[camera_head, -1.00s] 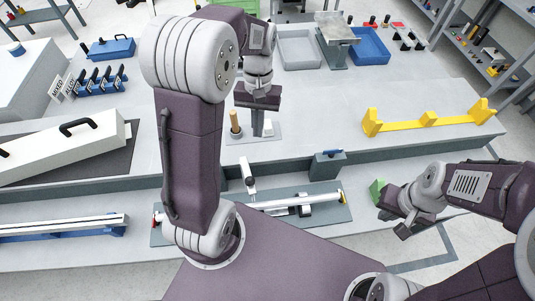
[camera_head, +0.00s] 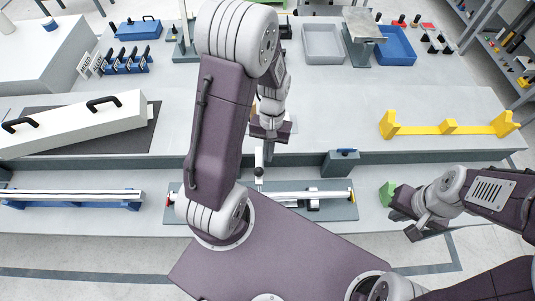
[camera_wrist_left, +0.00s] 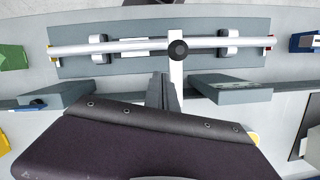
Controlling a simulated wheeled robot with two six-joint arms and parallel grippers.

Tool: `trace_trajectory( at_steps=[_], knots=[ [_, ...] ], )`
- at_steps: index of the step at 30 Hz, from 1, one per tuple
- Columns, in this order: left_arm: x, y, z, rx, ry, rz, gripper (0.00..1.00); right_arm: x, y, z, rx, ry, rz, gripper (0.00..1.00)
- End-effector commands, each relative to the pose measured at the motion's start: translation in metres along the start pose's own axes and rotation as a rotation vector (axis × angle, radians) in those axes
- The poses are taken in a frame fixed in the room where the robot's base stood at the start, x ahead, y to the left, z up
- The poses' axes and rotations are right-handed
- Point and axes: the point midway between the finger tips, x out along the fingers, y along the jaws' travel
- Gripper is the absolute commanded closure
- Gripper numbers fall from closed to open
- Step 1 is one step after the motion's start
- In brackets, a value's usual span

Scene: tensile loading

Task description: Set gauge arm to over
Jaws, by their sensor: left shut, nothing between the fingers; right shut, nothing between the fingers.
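The gauge arm looks to be the white lever with a dark round knob (camera_head: 259,160), beside the long silver rod on a grey baseplate (camera_head: 345,212). In the left wrist view the knob (camera_wrist_left: 178,50) lies over the rod, and the lever's white shaft (camera_wrist_left: 176,75) points back toward my gripper. My left gripper (camera_head: 268,148) is shut and empty, just behind the lever. In the left wrist view its fingers (camera_wrist_left: 162,92) are beside the shaft, to its left; contact cannot be told. My right gripper (camera_head: 408,229) is shut and empty, near a green block (camera_head: 387,193).
A grey block with a blue top (camera_head: 340,162) stands right of the lever. A yellow cradle (camera_head: 450,127) is on the rear bench at right. A long white cover with black handles (camera_head: 70,125) lies at left. A silver rail (camera_head: 72,195) is at front left.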

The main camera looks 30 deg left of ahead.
Motion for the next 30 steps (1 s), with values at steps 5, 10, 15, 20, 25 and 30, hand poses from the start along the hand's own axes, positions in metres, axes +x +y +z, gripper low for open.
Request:
trace_trajectory(
  at_steps=[5,10,15,20,25,30],
  knots=[
    [0.004,0.000,0.010,0.001,0.000,0.000,1.00,-0.004,0.000,0.000,0.000,0.000,0.000,1.00],
    [0.005,0.000,0.011,0.001,0.001,0.000,1.00,-0.003,0.000,0.000,0.000,0.000,0.000,1.00],
    [0.004,-0.002,0.013,0.036,0.000,-0.009,1.00,-0.006,0.000,-0.001,0.000,0.000,0.000,1.00],
    [0.004,-0.005,0.015,0.214,0.000,-0.050,1.00,-0.013,0.000,-0.001,0.000,0.000,0.000,1.00],
    [0.006,-0.006,0.015,0.223,0.000,-0.052,1.00,-0.011,0.000,-0.001,0.000,0.000,0.000,1.00],
    [0.006,-0.005,0.015,0.222,-0.002,-0.053,1.00,-0.012,0.000,-0.001,0.000,0.000,0.000,1.00]
  ],
)
